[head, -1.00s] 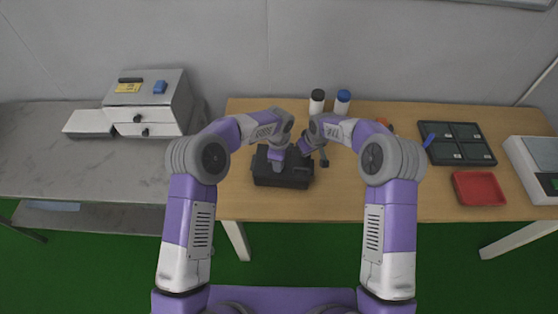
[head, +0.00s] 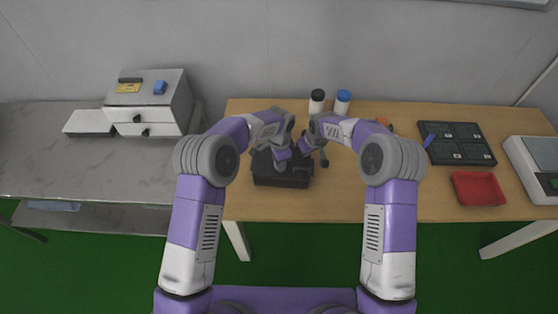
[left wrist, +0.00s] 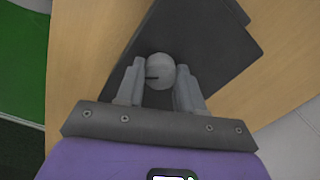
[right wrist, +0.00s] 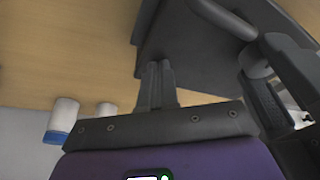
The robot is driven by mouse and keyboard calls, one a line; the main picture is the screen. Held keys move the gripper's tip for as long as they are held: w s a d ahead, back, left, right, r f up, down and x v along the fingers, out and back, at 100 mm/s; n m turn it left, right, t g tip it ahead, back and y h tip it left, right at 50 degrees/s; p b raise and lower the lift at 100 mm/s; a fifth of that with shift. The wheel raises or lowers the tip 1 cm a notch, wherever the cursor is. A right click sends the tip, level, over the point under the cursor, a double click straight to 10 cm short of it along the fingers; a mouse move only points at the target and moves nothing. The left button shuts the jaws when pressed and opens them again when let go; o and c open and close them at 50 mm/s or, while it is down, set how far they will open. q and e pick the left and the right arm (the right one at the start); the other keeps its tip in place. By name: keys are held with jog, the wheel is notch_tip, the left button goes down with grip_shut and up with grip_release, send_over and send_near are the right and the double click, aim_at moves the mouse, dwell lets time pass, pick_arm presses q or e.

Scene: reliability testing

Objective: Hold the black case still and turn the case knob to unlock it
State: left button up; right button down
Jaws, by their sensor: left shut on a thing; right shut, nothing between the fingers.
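The black case (head: 283,180) sits on the wooden table in front of me, and its dark top fills much of the left wrist view (left wrist: 205,35). The round grey case knob (left wrist: 160,70), with a dark slot mark, stands on the top. My left gripper (left wrist: 160,82) is shut on the knob from either side. My right gripper (right wrist: 155,70) is shut with nothing between its fingers, and its tips are against or very close to the case's side (right wrist: 185,45); I cannot tell if they touch. In the head view the knob is hidden by my arms.
A white bottle with a black cap (head: 317,101) and one with a blue cap (head: 342,102) stand behind the case. A compartment tray (head: 458,145), a red tray (head: 479,188) and a white device (head: 535,165) are to the right. A drawer box (head: 150,103) is on the left counter.

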pick_arm(q)
jog(key=n, duration=0.5)
jog(key=shift+n, duration=0.3)
pick_arm(e)
jog(key=shift+s+f, duration=0.2)
jog(key=shift+f, duration=0.1)
pick_arm(q)
jog(key=n, duration=0.5)
jog(key=shift+n, duration=0.3)
jog(key=o, duration=1)
jog(key=shift+o, duration=0.2)
notch_tip(320, 180, up, 12)
jog(key=shift+d, duration=0.15)
jog(key=shift+s, duration=0.1)
pick_arm(e)
jog(key=shift+r, duration=0.1)
